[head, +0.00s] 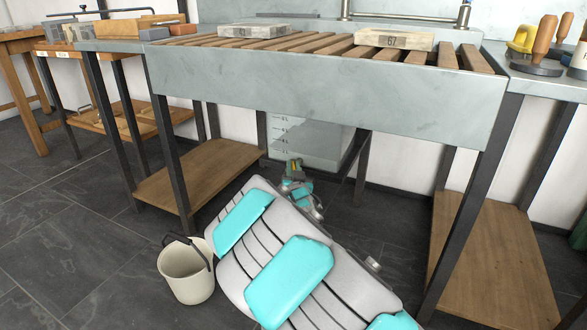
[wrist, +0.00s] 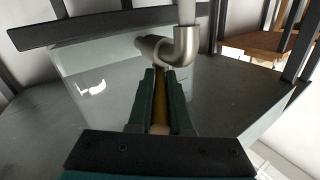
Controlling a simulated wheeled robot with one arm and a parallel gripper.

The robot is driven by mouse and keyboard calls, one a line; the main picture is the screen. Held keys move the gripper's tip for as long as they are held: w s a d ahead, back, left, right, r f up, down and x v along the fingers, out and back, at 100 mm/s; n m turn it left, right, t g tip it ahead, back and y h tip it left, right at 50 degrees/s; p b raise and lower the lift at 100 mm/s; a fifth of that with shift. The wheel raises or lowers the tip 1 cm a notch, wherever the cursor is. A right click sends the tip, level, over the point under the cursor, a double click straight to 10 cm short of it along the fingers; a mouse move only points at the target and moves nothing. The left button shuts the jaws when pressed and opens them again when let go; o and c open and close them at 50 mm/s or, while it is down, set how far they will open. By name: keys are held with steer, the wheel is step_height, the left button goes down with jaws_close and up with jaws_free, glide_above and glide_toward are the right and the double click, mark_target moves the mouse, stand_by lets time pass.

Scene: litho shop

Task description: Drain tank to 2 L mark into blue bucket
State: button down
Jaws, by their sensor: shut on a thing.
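My gripper (head: 294,168) is under the slatted sink, close to a grey, see-through-looking tank (head: 322,140). In the wrist view its dark green fingers (wrist: 160,100) are shut on a thin brass-coloured bar (wrist: 160,103), perhaps a valve handle. A metal elbow pipe (wrist: 182,48) is just beyond the fingertips, in front of the smooth grey tank wall (wrist: 105,75). I cannot make out a 2 L mark or a liquid level. A cream bucket (head: 187,276) with a dark handle stands on the floor left of my arm. No blue bucket shows.
The sink (head: 320,85) overhangs my arm; its dark legs (head: 172,160) stand on both sides. Low wooden shelves (head: 205,172) flank the space, another at the right (head: 490,255). Pale blocks (head: 390,40) lie on the slats.

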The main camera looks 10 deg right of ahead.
steer(key=shift+d+r+y+p, duration=0.15)
steer(key=shift+y+p, duration=0.15)
steer(key=shift+p, duration=0.35)
steer(key=shift+w+d+n+g+y+p, duration=0.2)
steer(key=shift+d+n+g+y+p, duration=0.45)
steer(key=shift+n+y+p, duration=1.3)
steer(key=shift+w+d+n+g+y+p, duration=0.15)
steer(key=shift+d+n+g+y+p, duration=0.2)
steer(key=shift+n+g+y+p, duration=1.45)
steer(key=shift+w+d+n+t+y+p, duration=0.15)
steer(key=shift+d+n+y+p, duration=0.7)
steer(key=shift+y+p, duration=1.95)
steer(key=shift+w+a+n+g+y, duration=0.1)
steer(key=shift+a+n+g+y, duration=0.25)
steer(key=shift+n+g+y, duration=0.3)
steer(key=c, duration=0.8)
jaws_free()
steer(key=shift+c, duration=0.2)
steer(key=b+v, duration=0.1)
steer(key=v, duration=0.6)
steer(key=shift+s+d+f, duration=0.25)
steer(key=shift+s, duration=0.05)
